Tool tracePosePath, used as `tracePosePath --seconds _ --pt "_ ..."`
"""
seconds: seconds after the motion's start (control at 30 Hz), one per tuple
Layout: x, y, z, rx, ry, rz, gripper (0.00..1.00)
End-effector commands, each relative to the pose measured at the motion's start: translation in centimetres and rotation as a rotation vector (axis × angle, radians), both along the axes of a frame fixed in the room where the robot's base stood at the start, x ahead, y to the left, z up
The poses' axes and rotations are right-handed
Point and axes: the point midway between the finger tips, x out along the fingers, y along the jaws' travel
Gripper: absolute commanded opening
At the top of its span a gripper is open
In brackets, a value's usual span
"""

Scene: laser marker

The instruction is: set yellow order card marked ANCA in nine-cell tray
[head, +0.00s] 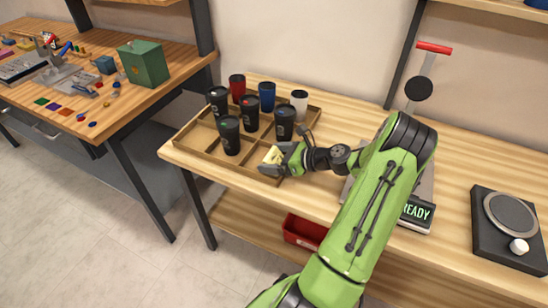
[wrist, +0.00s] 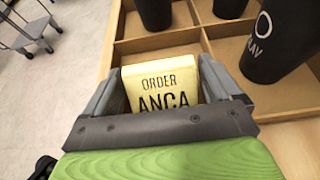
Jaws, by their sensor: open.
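The yellow order card (wrist: 160,88) reads "ORDER ANCA" in the wrist view and stands between the two fingers of my gripper (wrist: 165,90). In the head view the card (head: 273,155) shows as a small pale yellow patch at the gripper's tip. My gripper (head: 280,158) is open, at the front right corner of the wooden nine-cell tray (head: 200,158). The card's lower part is hidden by the gripper body, and I cannot tell whether it touches the tray floor.
A black cup (wrist: 275,45) stands close right of my gripper. A READY display (head: 417,212) stands to the right.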

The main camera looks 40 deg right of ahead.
Motion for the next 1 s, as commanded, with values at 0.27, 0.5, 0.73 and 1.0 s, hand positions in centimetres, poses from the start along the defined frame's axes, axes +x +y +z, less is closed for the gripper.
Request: tracePosePath --seconds 0.27,0.5,0.73,1.0 --pt "-4.5 -1.8 2.5 0.0 0.002 -0.007 0.91" --pt "-9.3 -3.4 4.6 -0.001 0.0 -0.003 0.91" --pt "-10.5 -3.7 4.9 -0.001 0.0 0.0 0.91" --pt "-5.9 3.9 7.8 -0.406 0.115 0.411 0.91"
